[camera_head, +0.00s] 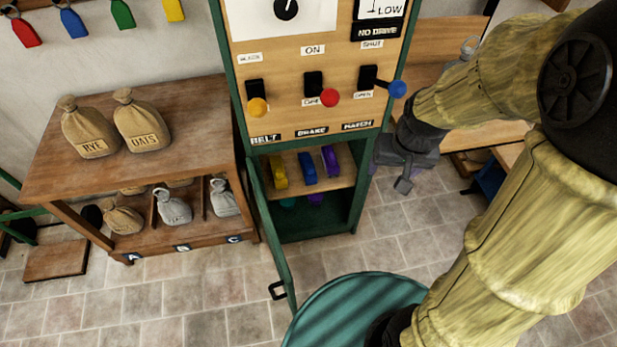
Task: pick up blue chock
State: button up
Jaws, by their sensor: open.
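The blue chock (307,167) lies on the wooden shelf (338,181) inside the open green cabinet (313,236). A yellow chock (279,172) is to its left and a purple chock (330,160) to its right, all apart. My gripper (404,182) is to the right of the cabinet, in front of its right side, pointing down. It is open with nothing seen in it. Its fingers are small and partly hidden by its own body.
The cabinet door (276,242) hangs open at the left, with a black handle. Levers (330,97) stick out above the opening. A wooden table (170,165) with sacks stands left. A green round top (355,310) is in front. Tiled floor is free between.

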aim_at(311, 176)
jog(key=w+a+f+n+b, duration=0.1)
jog(key=w+a+f+b, duration=0.4)
jog(key=f+b, duration=1)
jog(key=w+a+f+n+t+b, duration=0.1)
jog(key=w+a+f+b, duration=0.5)
jog(key=f+b, duration=0.9)
jog(key=w+a+f+n+y+b, duration=0.1)
jog(key=w+a+f+b, duration=0.4)
jog(key=b, duration=1.8)
jog(key=w+f, duration=0.5)
jog(key=f, duration=0.5)
jog(key=shift+w+a+f+t, duration=0.2)
jog(key=shift+w+f+t, duration=0.05)
jog(key=shift+w+t, duration=0.1)
jog(key=w, duration=0.2)
jog(key=w+a+b, duration=0.1)
jog(key=w+b, duration=0.1)
jog(key=w, duration=0.1)
jog(key=shift+w+a+f, duration=0.1)
jog(key=shift+w+a, duration=0.2)
jog(key=shift+a, duration=0.05)
jog(key=shift+w+a+b, duration=0.25)
jog(key=shift+w+b, duration=0.1)
jog(key=shift+w, duration=0.45)
jog(key=shift+w, duration=0.1)
